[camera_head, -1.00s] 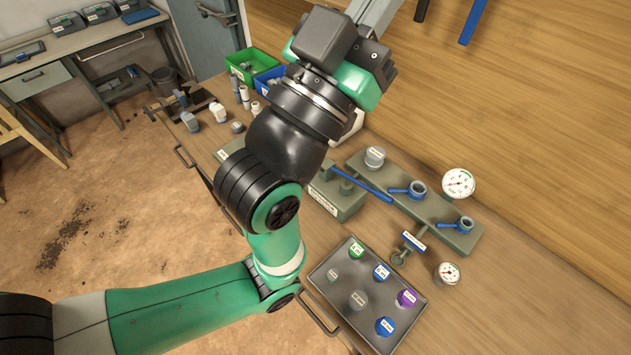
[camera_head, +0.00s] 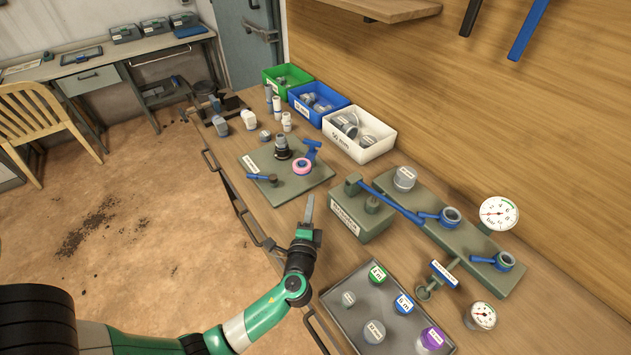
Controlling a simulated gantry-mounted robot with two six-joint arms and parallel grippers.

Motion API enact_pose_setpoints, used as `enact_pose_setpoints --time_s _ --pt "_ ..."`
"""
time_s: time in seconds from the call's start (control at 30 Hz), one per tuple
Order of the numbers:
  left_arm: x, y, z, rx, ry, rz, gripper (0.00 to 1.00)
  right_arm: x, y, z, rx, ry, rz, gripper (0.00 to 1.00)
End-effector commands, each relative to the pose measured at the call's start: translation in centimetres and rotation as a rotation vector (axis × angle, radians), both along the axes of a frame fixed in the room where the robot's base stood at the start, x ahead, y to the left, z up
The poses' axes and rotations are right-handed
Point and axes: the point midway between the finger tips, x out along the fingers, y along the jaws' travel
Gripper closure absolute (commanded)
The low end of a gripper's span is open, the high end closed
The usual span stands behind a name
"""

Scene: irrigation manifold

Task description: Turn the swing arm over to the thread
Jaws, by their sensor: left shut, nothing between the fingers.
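A green-grey plate (camera_head: 285,190) lies on the bench. On it stands a dark, stepped upright fitting (camera_head: 283,150), which looks like the threaded part. Beside it is a pink ring (camera_head: 302,167), with a blue arm-like piece (camera_head: 312,150) just behind. I cannot tell for certain how the ring and blue piece join. A short blue lever (camera_head: 262,177) sits at the plate's left side, away from the fitting. My left gripper (camera_head: 308,205) is shut and empty, pointing up in the picture below the plate and apart from it. My right gripper is out of view.
A grey block (camera_head: 357,218) with a long blue handle (camera_head: 395,200) stands right of my gripper. Beyond it is a manifold (camera_head: 455,235) with gauges. A tray of caps (camera_head: 350,325) is in front. Green, blue and white bins (camera_head: 360,150) line the back.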

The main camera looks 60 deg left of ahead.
Motion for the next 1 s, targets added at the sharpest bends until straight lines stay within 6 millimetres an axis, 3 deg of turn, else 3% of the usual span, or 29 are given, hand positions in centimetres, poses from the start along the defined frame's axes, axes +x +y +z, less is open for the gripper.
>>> enact_pose_setpoints --time_s 0.17,0.63,1.0 --pt "0.6 0.8 0.2 0.0 -0.006 0.001 1.0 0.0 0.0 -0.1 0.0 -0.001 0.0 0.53" --pt "5.0 7.4 0.1 -0.001 -0.007 0.001 1.0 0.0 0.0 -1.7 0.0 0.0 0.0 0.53" --pt "5.7 8.3 0.3 -0.003 -0.008 -0.002 1.0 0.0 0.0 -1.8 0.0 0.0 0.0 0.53"
